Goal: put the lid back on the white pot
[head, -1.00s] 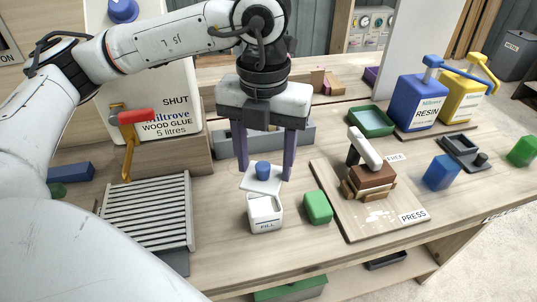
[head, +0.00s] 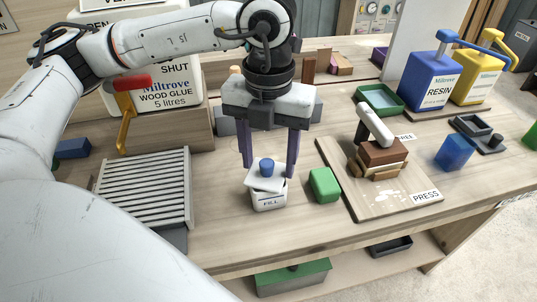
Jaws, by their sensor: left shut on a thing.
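The white pot (head: 269,202), labelled FILL, stands on the bench. The white lid (head: 259,184) with a blue knob (head: 266,165) is at the pot's mouth and covers most of it. The lid looks a little askew; I cannot tell whether it is fully seated. My left gripper (head: 268,172) comes down from above, its two purple fingers on either side of the lid, shut on it. My right gripper is not in view.
A green block (head: 324,185) stands close to the right of the pot. Further right is the PRESS board (head: 400,205) with a stacked block and white handle. A slatted grey rack (head: 145,190) lies to the left. Bare bench shows in front of the pot.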

